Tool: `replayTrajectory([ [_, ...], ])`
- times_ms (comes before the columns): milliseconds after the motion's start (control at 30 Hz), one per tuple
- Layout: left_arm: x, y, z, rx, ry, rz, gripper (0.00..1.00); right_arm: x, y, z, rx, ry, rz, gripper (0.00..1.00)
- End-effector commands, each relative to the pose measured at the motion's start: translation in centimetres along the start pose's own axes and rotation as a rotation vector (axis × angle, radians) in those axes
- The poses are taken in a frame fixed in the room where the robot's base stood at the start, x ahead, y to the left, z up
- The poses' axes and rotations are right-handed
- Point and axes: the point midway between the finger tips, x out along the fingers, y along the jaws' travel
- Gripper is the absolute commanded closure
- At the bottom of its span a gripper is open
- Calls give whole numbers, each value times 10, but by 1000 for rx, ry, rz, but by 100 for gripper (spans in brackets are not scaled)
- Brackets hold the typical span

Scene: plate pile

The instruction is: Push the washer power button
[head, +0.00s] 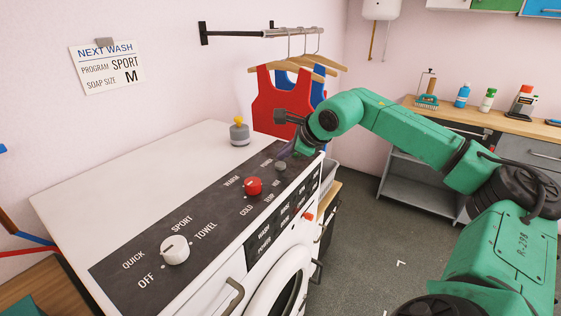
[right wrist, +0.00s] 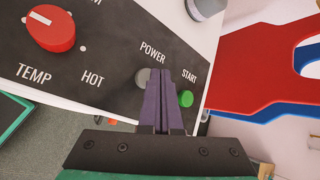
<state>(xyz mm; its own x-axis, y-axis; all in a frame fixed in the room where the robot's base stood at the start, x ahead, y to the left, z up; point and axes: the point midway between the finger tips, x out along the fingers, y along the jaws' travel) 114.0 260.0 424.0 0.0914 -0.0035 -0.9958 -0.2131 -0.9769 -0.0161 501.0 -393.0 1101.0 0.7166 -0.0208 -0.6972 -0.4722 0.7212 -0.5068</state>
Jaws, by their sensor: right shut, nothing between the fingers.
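The white washer (head: 110,180) stands in front of me with a dark control panel (head: 215,225). The grey power button (head: 281,166) is at the panel's far end; in the right wrist view the button (right wrist: 142,78) shows below the word POWER. The green start button (right wrist: 186,98) is to its right. My right gripper (head: 286,153) is shut and empty over this end of the panel. In the right wrist view its purple fingers (right wrist: 161,72) lie between the two buttons and partly cover the power button. I cannot tell whether they touch it. My left gripper is out of view.
A red knob (head: 253,186) and a white program knob (head: 175,250) stick up from the panel. A grey weight-like object with a yellow top (head: 239,131) stands on the washer. A red garment (head: 280,100) hangs behind my right gripper. A counter (head: 470,115) with bottles is at right.

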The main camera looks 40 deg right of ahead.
Motion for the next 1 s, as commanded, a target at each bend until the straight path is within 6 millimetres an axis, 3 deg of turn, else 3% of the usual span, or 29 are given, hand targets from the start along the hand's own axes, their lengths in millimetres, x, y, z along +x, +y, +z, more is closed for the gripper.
replayTrajectory([
  [200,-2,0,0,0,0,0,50,-2,-2,2,0,0,0,100],
  [667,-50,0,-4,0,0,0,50,-42,-30,30,-1,0,1,100],
  [1000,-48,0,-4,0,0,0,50,-41,-30,30,0,0,0,100],
])
